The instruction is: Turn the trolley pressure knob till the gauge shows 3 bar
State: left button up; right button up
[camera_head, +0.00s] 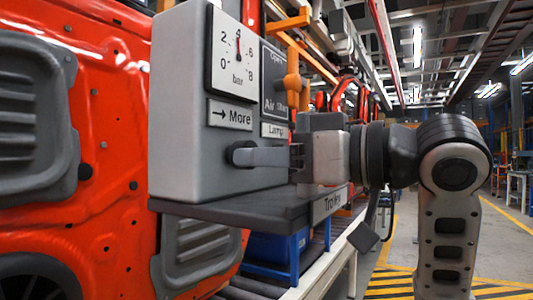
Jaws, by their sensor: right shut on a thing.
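The grey trolley box (176,110) stands on a dark shelf labelled "Trolley" (230,211). Its white pressure gauge (222,75) is marked 0 to 8 bar. The red needle (238,48) points nearly straight up, at about the 4 mark. The dark pressure knob (236,153) is on the box's front, under a "More" label with an arrow to the right. My right gripper (248,156) comes in from the right and is shut on the knob. Its fingers hide part of the knob. My left gripper is not in view.
An orange lever (292,86) is on the "Air" panel (274,85) beside the gauge, above a "Lamp" label. A red vehicle body (110,110) stands close at the left. A blue crate (270,247) is below the shelf. Striped floor (390,282) shows at the lower right.

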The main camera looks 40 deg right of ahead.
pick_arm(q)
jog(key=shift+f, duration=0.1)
pick_arm(e)
jog(key=shift+n, duration=1.8)
pick_arm(q)
jog(key=shift+p, duration=0.3)
pick_arm(e)
jog(key=o, duration=0.7)
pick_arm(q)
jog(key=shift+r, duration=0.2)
pick_arm(e)
jog(key=shift+s, duration=0.1)
